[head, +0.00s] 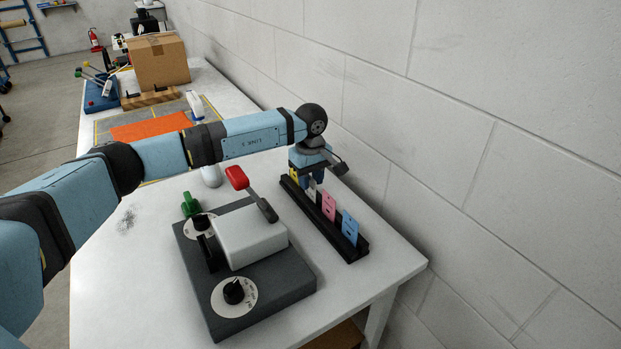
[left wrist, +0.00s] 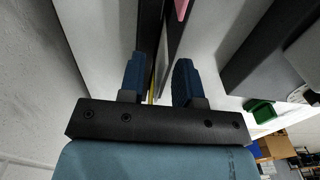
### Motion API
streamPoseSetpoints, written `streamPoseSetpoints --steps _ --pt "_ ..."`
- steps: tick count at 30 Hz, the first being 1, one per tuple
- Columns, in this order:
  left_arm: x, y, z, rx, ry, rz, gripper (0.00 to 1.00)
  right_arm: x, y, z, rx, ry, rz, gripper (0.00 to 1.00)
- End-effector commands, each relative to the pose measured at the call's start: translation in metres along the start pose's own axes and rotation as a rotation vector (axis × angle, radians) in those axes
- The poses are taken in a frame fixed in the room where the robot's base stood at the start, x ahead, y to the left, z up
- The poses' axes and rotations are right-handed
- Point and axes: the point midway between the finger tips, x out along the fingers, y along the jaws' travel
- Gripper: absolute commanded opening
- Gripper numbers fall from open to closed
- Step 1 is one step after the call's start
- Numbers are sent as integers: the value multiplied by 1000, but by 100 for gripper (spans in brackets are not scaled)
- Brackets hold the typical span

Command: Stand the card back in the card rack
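The black card rack (head: 345,247) stands on the white table along the wall. A blue card (head: 350,227) and a pink card (head: 328,205) stand in its near part. A pale card (head: 311,191) and a yellow card (head: 295,175) are farther back, partly hidden by my left gripper (head: 313,176). That gripper points down over the far part of the rack. In the left wrist view its blue fingers (left wrist: 160,80) are apart, with a pale card (left wrist: 161,58) seen edge-on between them. I cannot tell whether either finger touches it. My right gripper is not in view.
A dark control box (head: 265,290) with a red-handled lever (head: 238,178), knobs and a green knob (head: 190,205) stands left of the rack. A cardboard box (head: 160,62) and an orange mat (head: 150,126) are farther back. The wall is close on the right.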

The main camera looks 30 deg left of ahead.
Motion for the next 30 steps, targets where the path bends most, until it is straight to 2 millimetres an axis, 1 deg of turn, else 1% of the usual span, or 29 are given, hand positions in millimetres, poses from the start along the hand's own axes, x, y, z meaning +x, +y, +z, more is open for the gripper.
streamPoseSetpoints --steps 5,8,11,21,24,27,30 --pt "-1 0 0 0 0 0 31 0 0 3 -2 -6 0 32" --pt "-7 0 0 0 0 1 31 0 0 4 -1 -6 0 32" --pt "-22 1 -1 -1 1 3 31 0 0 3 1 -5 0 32" --pt "-98 1 0 1 1 3 31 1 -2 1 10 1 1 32" --pt "-116 0 0 1 2 3 31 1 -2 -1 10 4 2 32" --pt "-128 0 0 0 0 1 31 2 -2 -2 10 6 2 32" --pt "-136 0 0 0 0 1 31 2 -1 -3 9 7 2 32"
